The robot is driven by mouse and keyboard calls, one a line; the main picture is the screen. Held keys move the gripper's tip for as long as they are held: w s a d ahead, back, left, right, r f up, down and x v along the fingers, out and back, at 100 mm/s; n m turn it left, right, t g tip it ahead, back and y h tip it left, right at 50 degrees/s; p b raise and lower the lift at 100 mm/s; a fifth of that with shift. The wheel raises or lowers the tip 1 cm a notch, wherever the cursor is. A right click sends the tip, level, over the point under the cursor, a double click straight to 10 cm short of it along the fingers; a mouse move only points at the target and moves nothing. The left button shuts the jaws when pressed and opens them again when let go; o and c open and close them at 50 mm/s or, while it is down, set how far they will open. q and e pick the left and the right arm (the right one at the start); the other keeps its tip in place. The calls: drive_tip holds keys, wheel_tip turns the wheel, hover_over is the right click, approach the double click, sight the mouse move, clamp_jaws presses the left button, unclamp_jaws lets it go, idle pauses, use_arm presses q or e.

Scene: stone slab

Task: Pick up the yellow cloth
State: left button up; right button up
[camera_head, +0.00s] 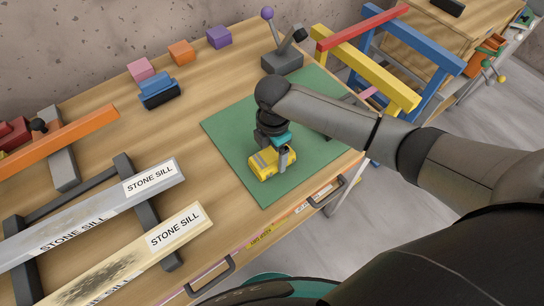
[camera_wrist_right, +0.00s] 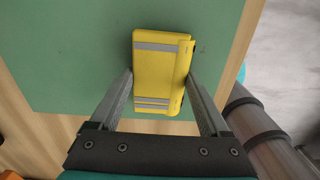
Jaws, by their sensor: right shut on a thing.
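The yellow cloth (camera_head: 263,163) is a folded yellow bundle with grey stripes, on or just above the green mat (camera_head: 228,127) near the front of the workbench. My right gripper (camera_head: 285,160) points down at it, with its fingers on either side. In the right wrist view the cloth (camera_wrist_right: 160,75) lies between the two fingertips of my right gripper (camera_wrist_right: 161,78), which is shut on it. Whether the cloth touches the mat is hard to tell. My left gripper is not in view.
Two stone sills (camera_head: 178,232) lie on dark supports at the left. Several coloured blocks (camera_head: 180,53) stand along the back. A grey fixture with levers (camera_head: 282,62) is behind the mat. Yellow and blue trestles (camera_head: 365,72) stand at the right. The mat around the cloth is clear.

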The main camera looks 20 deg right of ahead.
sight(274, 156)
drive_tip(key=shift+r, duration=0.15)
wheel_tip(274, 156, up, 20)
drive_tip(key=p, duration=0.4)
drive_tip(key=o, duration=0.8)
drive_tip(key=c, duration=0.6)
drive_tip(key=shift+c, duration=0.2)
